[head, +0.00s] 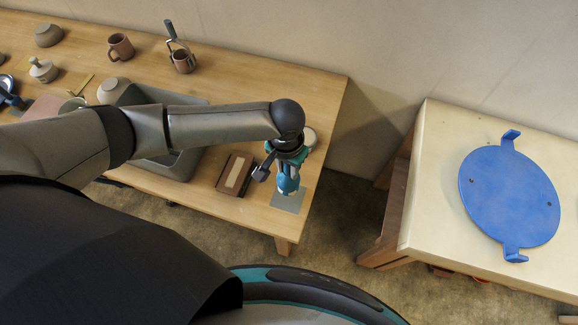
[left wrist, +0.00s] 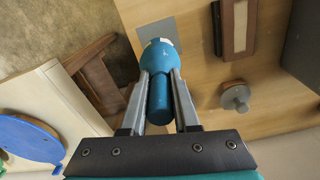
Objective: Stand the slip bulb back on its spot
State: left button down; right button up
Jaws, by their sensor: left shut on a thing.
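The slip bulb (head: 289,186) is teal, with a round body and a narrower neck. In the left wrist view the bulb (left wrist: 158,56) sits between the two grey fingers of my left gripper (left wrist: 160,80), which is shut on it. In the head view my left gripper (head: 287,172) is over the right end of the wooden table, with the bulb below it. A grey square spot (head: 290,201) lies on the table under and beside the bulb; it also shows behind the bulb in the left wrist view (left wrist: 152,30). Whether the bulb touches the spot is unclear.
A brown block with a pale strip (head: 235,175) lies left of the spot. A round grey knobbed thing (left wrist: 235,97) stands nearby. A grey basin (head: 182,165), a mug (head: 120,47) and bowls are farther left. A blue disc (head: 510,195) lies on the separate pale table (head: 425,215).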

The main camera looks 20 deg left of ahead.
aim_at(288, 180)
pick_arm(q)
jog(key=shift+a, duration=0.1)
jog(key=shift+r+p, duration=0.15)
jog(key=shift+p, duration=0.45)
notch_tip(288, 180, down, 6)
jog(key=b, duration=0.4)
pick_arm(e)
notch_tip(288, 180, down, 3)
jog(key=shift+r, duration=0.1)
jog(key=shift+r, duration=0.1)
pick_arm(q)
jog(key=shift+p, duration=0.3)
pick_arm(e)
jog(key=shift+r, duration=0.25)
pick_arm(q)
jog(key=shift+f+b, duration=0.6)
jog(key=shift+f, duration=0.55)
pick_arm(e)
jog(key=shift+a+f, duration=0.1)
jog(key=shift+f, duration=0.55)
pick_arm(q)
jog(key=c, duration=0.6)
grip_release()
